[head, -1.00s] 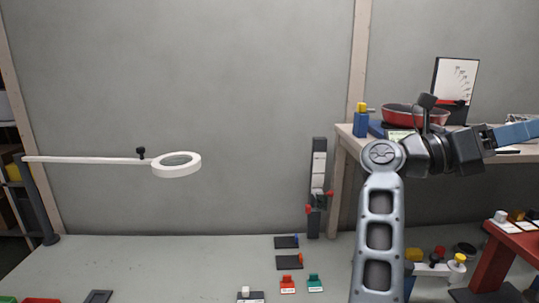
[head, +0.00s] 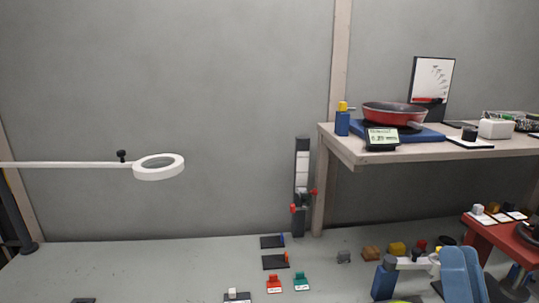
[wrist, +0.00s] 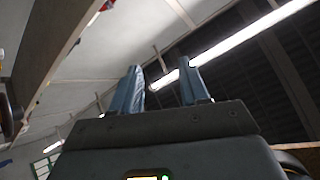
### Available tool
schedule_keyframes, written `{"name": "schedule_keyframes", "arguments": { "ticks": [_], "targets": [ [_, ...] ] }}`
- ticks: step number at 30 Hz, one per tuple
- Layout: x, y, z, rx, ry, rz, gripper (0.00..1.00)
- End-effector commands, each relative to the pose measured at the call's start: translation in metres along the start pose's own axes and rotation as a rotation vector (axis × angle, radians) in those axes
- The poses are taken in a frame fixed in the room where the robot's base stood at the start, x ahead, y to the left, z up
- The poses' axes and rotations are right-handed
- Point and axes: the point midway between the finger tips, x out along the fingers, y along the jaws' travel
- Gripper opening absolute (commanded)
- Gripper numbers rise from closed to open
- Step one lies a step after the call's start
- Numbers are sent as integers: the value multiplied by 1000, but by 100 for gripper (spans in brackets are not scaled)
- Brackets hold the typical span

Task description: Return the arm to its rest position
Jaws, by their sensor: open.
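In the wrist view my gripper (wrist: 161,72) points up toward the ceiling, its two blue fingers apart with nothing between them. In the head view the light blue fingers of my gripper (head: 461,252) show upright at the bottom right, in front of the bench and left of the red stand. The rest of my arm is out of the head view.
A red pan (head: 390,114) rests on a blue scale (head: 432,134) on the raised shelf (head: 350,152). A red stand (head: 487,236) is at the right. A ring magnifier (head: 140,172) reaches in from the left.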

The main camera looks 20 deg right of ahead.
Motion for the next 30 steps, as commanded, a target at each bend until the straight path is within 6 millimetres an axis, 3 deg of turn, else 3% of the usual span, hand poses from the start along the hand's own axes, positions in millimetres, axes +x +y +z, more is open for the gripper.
{"name": "schedule_keyframes", "arguments": {
  "ticks": [1,10,18,24,30],
  "targets": [
    [-19,-3,1,-33,-73,0,45],
    [-123,-28,3,-218,-483,-9,45],
    [-212,-58,-18,-352,-839,-8,45],
    [-258,-77,-39,-418,-1042,-6,45],
    [-275,-86,-49,-443,-1128,-5,45]
  ]
}}
